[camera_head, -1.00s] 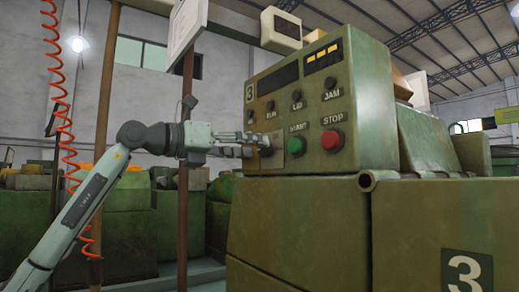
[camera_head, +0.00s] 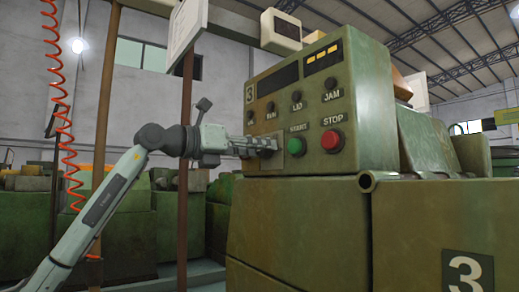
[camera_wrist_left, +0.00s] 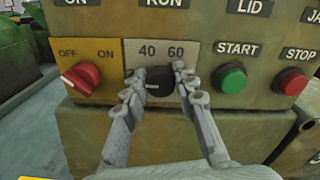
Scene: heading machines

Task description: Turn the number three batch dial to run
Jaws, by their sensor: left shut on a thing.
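The control panel (camera_head: 365,95) of the green machine marked 3 is at the right in the head view. In the left wrist view, a black dial (camera_wrist_left: 160,85) sits on a pale plate marked 40 and 60. My right gripper is not in view.
A green START button (camera_wrist_left: 229,78) and a red STOP button (camera_wrist_left: 291,80) sit right of the dial. RUN, LID and JAM lamps are above. A coiled red hose (camera_head: 62,120) hangs at the left. A brown post (camera_head: 184,215) stands behind my left arm.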

